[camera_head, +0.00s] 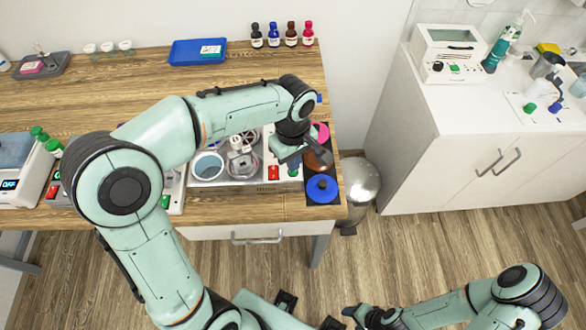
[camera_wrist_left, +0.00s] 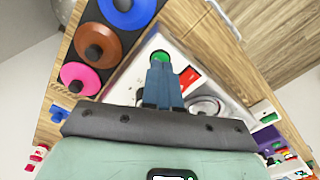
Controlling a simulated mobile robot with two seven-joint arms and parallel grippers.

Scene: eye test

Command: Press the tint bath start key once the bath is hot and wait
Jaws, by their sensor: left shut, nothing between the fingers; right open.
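The tint bath (camera_head: 262,188) is a metal box with round wells near the table's front edge. Its white right-hand panel carries a red patch (camera_head: 273,173) and a green key (camera_head: 293,172). In the left wrist view the green key (camera_wrist_left: 161,57) shows just beyond my fingertips, and the red patch (camera_wrist_left: 190,77) lies beside it. My left gripper (camera_head: 290,158) is shut and empty over this panel; its blue fingers (camera_wrist_left: 163,80) point at the key. I cannot tell whether they touch it. No heat reading is legible.
Blue (camera_head: 322,190), brown (camera_head: 316,162) and pink lids lie on a dark mat right of the bath. Several small bottles (camera_head: 290,38) and a blue tray (camera_head: 195,52) stand at the back. A metal bin (camera_head: 362,185) stands beside the table. The table's middle back is clear.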

